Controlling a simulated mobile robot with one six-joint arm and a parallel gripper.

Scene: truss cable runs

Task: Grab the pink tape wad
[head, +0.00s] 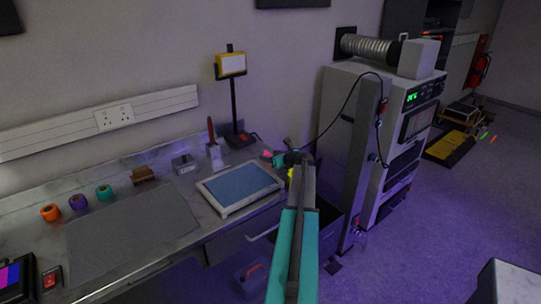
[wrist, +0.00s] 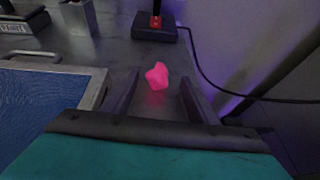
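The pink tape wad (wrist: 157,76) is a small crumpled lump lying on the grey bench top. In the wrist view it lies between and just beyond the two dark fingers of my gripper (wrist: 160,92), which are spread apart and empty. In the head view the wad (head: 267,154) is a small pink spot near the back right of the bench, just left of my gripper (head: 288,158). My teal arm reaches in from the bottom of the head view and hides part of the bench's right end.
A blue-topped framed tray (head: 240,188) lies left of the wad. A lamp stand (head: 233,108) with a dark base is behind it, and a cable runs right from that base. A tall grey cabinet (head: 375,140) stands to the right. The grey mat (head: 130,235) is clear.

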